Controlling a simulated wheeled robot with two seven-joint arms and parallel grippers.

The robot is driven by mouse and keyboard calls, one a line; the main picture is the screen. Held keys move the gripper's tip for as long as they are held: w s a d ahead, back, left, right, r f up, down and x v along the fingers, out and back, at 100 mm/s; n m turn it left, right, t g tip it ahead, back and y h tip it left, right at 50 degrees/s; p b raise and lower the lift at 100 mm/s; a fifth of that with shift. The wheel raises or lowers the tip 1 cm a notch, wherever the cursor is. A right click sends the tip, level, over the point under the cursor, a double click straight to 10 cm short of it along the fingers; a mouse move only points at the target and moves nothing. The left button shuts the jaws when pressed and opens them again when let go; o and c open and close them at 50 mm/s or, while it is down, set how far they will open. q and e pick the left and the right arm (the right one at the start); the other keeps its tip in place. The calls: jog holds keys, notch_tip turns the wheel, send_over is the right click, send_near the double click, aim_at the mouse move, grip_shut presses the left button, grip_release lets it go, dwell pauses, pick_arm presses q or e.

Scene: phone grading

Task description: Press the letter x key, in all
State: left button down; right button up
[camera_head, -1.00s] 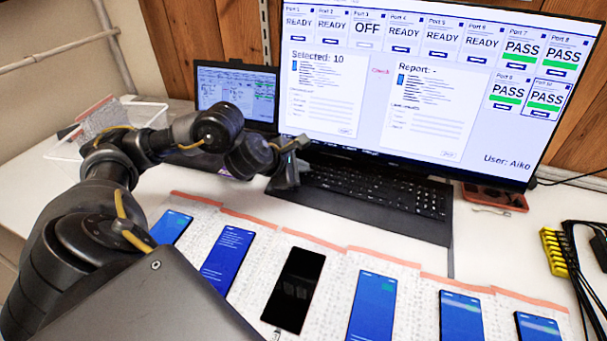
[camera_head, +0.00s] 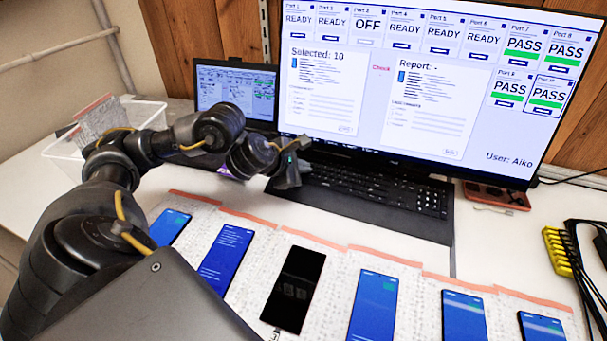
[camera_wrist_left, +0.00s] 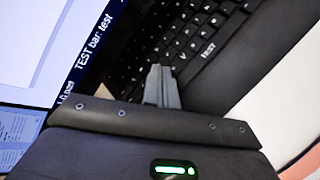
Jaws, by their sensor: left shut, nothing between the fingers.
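My left gripper (camera_head: 290,178) is shut and empty, at the left end of the keyboard. In the left wrist view, the gripper's closed fingertips (camera_wrist_left: 162,85) are over or at the edge of the keys (camera_wrist_left: 190,35). I cannot tell whether they touch a key. The letter x key cannot be made out. My right gripper is not in view.
Several phones, such as the dark one (camera_head: 296,288), lie on paper strips along the front of the table. A smaller laptop (camera_head: 235,92) and a clear bin (camera_head: 70,155) stand at the left. A yellow connector block (camera_head: 557,250) with black cables is at the right.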

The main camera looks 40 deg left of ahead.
pick_arm(q)
jog(key=shift+f+b, duration=0.35)
jog(key=shift+b, duration=0.05)
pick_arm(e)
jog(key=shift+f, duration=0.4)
pick_arm(q)
jog(key=shift+r, duration=0.15)
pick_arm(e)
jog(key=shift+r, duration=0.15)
pick_arm(q)
jog(key=shift+r+p, duration=0.65)
jog(key=shift+p, duration=0.05)
jog(key=shift+s, duration=0.1)
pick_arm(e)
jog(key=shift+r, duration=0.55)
